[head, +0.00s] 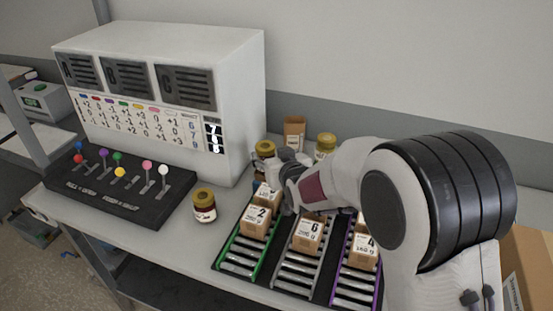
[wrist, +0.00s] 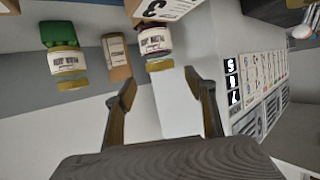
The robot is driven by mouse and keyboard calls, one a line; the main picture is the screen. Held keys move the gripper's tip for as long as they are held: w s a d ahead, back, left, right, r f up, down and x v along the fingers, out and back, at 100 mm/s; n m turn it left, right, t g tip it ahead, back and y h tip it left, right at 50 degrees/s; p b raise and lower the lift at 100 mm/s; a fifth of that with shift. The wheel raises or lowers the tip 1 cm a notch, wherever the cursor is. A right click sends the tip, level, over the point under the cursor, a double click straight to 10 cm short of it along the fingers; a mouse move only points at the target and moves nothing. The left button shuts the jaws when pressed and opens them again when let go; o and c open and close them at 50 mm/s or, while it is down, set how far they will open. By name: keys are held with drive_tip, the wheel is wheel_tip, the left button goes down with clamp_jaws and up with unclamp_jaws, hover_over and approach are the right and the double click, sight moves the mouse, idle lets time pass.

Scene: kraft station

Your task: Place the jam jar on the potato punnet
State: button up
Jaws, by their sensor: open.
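A dark red jar with a gold lid and a pale label (head: 203,206) stands upright on the bench between the lever panel and the green-edged lane; it looks like jam. I cannot surely pick out a potato punnet. A green thing (wrist: 57,33), perhaps a punnet, touches the base of a labelled jar (wrist: 66,64) in the upside-down wrist view; my arm hides it in the head view. My gripper (wrist: 163,86) is open and empty, over the back of the lanes. It also shows in the head view (head: 284,188), right of the dark red jar and apart from it.
Gold-lidded jars (head: 264,149) (head: 326,144) and a brown carton (head: 294,132) stand at the back. Numbered boxes (head: 255,222) (head: 309,237) (head: 364,251) sit on roller lanes. A white cabinet (head: 230,90) and a black lever panel (head: 115,195) stand at left.

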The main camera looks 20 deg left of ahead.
drive_tip(key=shift+v, duration=1.9)
drive_tip(key=shift+d+r, duration=0.1)
drive_tip(key=s+d+r+m+g+h, duration=0.1)
drive_tip(key=s+d+r+h, duration=0.15)
drive_tip(key=d, duration=0.65)
drive_tip(key=s+d+r+m+h, duration=0.1)
drive_tip(key=s+d+r, duration=0.25)
drive_tip(key=d, duration=0.45)
drive_tip(key=s+d+r+m+g+h, duration=0.15)
drive_tip(key=s+d, duration=0.25)
drive_tip(key=d, duration=0.5)
drive_tip(key=s+d+m+g+h, duration=0.1)
drive_tip(key=s+d, duration=0.3)
drive_tip(key=s, duration=0.4)
drive_tip(key=s+d+f+m+g+h, duration=0.1)
drive_tip(key=s+d, duration=0.4)
drive_tip(key=s, duration=0.3)
drive_tip(key=s+d+m+g+h, duration=0.1)
drive_tip(key=s+d, duration=0.4)
drive_tip(key=s, duration=0.3)
drive_tip(key=shift+s+f+m, duration=0.15)
drive_tip(key=shift+s+m, duration=0.15)
drive_tip(key=shift+m, duration=0.05)
